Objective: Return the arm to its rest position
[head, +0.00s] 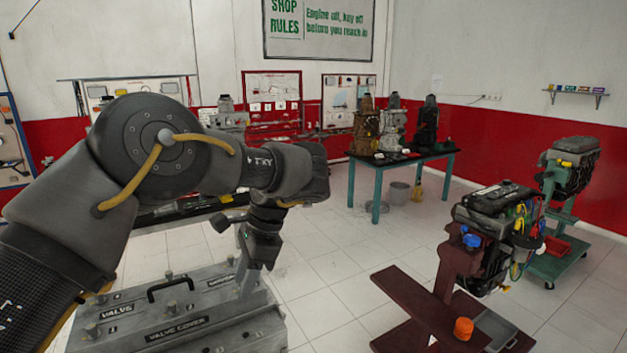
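My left arm reaches in from the left and bends down at its wrist. My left gripper (234,252) hangs above the far right part of a grey valve cover unit (180,325). Its two fingers look spread apart, one toward the left and one downward, with nothing seen between them. Whether the lower finger touches the grey unit I cannot tell. The unit has a black handle (170,287) and labels reading "VALVE" and "VALVE COVER". My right gripper is not in view.
A green table (375,180) holds several engines. Tiled floor (335,265) is clear in the middle.

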